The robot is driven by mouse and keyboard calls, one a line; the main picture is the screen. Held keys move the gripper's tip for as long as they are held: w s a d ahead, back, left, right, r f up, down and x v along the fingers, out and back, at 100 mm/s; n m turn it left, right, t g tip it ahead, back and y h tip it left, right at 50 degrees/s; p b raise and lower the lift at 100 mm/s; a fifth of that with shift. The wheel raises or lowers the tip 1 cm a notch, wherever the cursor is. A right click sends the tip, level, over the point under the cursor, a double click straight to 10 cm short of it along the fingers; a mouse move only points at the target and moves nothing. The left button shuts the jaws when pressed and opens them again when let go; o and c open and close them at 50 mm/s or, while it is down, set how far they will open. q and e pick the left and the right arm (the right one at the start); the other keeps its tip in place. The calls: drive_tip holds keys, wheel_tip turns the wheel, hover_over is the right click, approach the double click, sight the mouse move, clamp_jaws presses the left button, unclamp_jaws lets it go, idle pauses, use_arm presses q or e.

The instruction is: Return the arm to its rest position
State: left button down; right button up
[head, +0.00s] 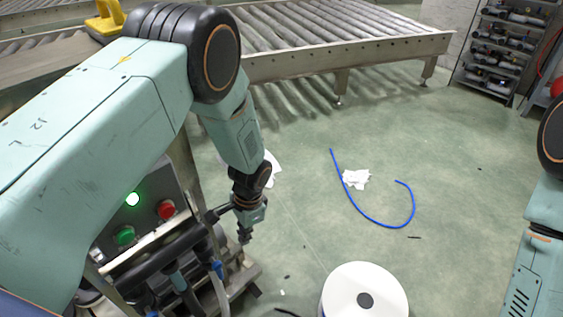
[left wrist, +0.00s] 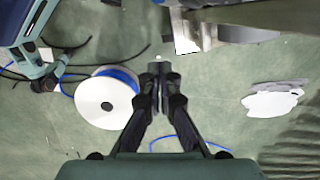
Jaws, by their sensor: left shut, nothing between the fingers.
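My left arm (head: 155,85) comes in from the left of the head view and bends down at the elbow. Its left gripper (head: 246,238) points down beside the control box, over the floor. In the left wrist view the fingers (left wrist: 160,70) meet at their tips, with nothing held between them. My right arm (head: 540,235) shows only in part at the right edge of the head view, and its gripper is out of the picture.
A control box (head: 148,208) with buttons stands close left of my left gripper. A white cable spool (head: 345,290) is at the bottom. A blue cable (head: 362,212) and white scraps (head: 356,179) lie on open floor. A roller conveyor (head: 345,52) spans the back, a shelf (head: 497,50) the back right.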

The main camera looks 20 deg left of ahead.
use_arm(q)
drive_tip(key=s+a+r+n+p, duration=0.1)
drive_tip(key=s+n, duration=0.3)
drive_tip(key=s, duration=1)
drive_tip(key=s+r+n+t+h+p, duration=0.1)
drive_tip(key=s+r+n+p, duration=0.2)
drive_tip(key=s, duration=1.1)
drive_tip(key=shift+s+a+n+h, duration=0.3)
drive_tip(key=shift+a+n, duration=0.05)
drive_tip(key=shift+n, duration=0.45)
use_arm(e)
wheel_tip(320, 180, up, 4)
drive_tip(key=shift+s+r, duration=0.15)
drive_tip(key=shift+r, duration=0.05)
use_arm(q)
drive_tip(key=shift+d, duration=0.1)
use_arm(e)
drive_tip(key=shift+d, duration=0.1)
